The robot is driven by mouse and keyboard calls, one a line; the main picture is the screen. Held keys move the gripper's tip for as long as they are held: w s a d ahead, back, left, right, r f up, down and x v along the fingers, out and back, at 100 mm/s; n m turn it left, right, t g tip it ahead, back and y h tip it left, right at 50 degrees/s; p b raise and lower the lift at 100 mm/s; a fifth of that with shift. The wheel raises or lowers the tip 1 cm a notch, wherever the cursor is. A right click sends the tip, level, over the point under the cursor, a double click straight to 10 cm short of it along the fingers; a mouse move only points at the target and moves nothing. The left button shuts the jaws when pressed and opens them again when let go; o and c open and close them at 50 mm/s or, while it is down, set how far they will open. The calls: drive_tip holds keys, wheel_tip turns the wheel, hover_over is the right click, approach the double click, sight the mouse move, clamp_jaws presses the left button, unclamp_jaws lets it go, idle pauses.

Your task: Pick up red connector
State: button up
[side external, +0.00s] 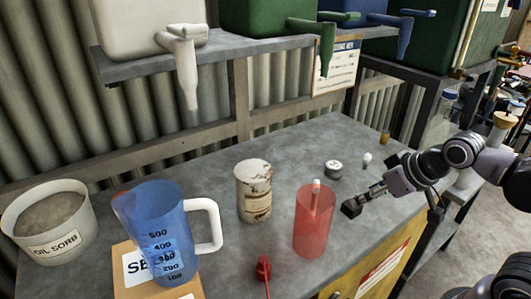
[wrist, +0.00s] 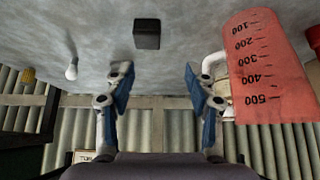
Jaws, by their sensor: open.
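A small red piece with a thin red stem (side external: 263,268) lies at the front of the grey bench in the side external view. It looks like the red connector, but it is too small to be sure. It does not show in the wrist view. My gripper (side external: 374,192) is to its right and above the bench, apart from it. In the wrist view my gripper (wrist: 156,82) is open, with nothing between its blue-padded fingers. A small black block (side external: 352,208) is just beyond the fingertips; it also shows in the wrist view (wrist: 147,34).
A red translucent measuring jug (side external: 313,225) stands between my gripper and the red piece. A rusty white can (side external: 254,192), a blue jug (side external: 160,235) and a white bucket (side external: 50,220) stand further left. A shelf (side external: 225,57) with spouted containers overhangs the back.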

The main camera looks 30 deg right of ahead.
wheel_tip(320, 180, up, 9)
drive_tip(key=n+g, duration=0.7)
drive_tip(key=n, duration=0.4)
hover_over(264, 259)
drive_tip(key=shift+s+d+f, duration=0.1)
drive_tip(key=shift+d+f, duration=0.05)
drive_tip(key=shift+f, duration=2.5)
drive_tip(key=shift+d+f, duration=0.1)
drive_tip(key=shift+f, duration=2.5)
drive_tip(key=shift+a+f, duration=0.15)
drive_tip(key=shift+f, duration=1.2)
drive_tip(key=shift+a+f, duration=0.1)
drive_tip(key=shift+f, duration=1.2)
